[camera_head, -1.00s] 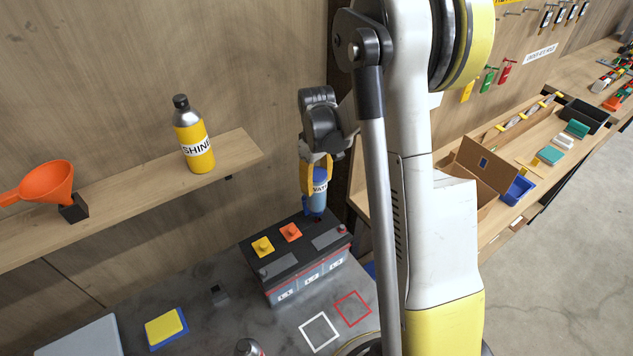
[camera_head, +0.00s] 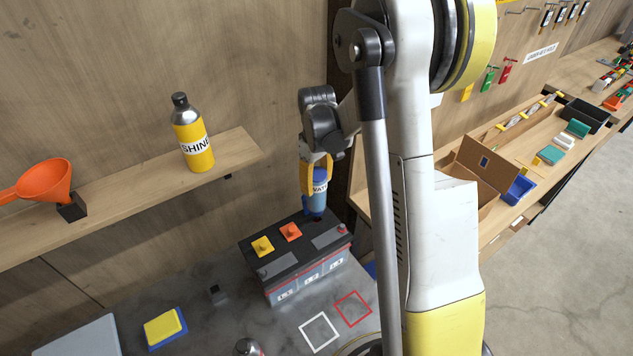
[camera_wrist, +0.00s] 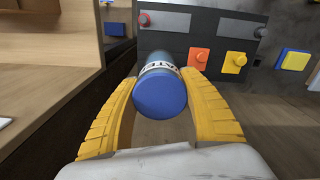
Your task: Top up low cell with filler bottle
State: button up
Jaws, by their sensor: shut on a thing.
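My gripper (camera_head: 317,172) is shut on a blue filler bottle (camera_head: 318,190) with a white label that is partly readable. In the head view the bottle hangs upside down, its lower end at the far right part of the battery top. I cannot tell whether it touches. In the wrist view the bottle's blue base (camera_wrist: 160,93) sits between the yellow fingers. The battery (camera_head: 290,262) is black on top, with labelled cells on its front. A yellow cap (camera_head: 262,246) and an orange cap (camera_head: 290,232) sit on its top. The opening under the bottle is hidden.
A wooden shelf (camera_head: 120,188) holds a yellow SHINE bottle (camera_head: 193,135) and an orange funnel (camera_head: 50,182). A yellow and blue sponge (camera_head: 165,327) lies on the bench. White (camera_head: 319,331) and red (camera_head: 353,308) outlined squares are empty.

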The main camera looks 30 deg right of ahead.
jog(key=shift+f+b, duration=0.95)
jog(key=shift+f, duration=0.05)
dwell(7.0)
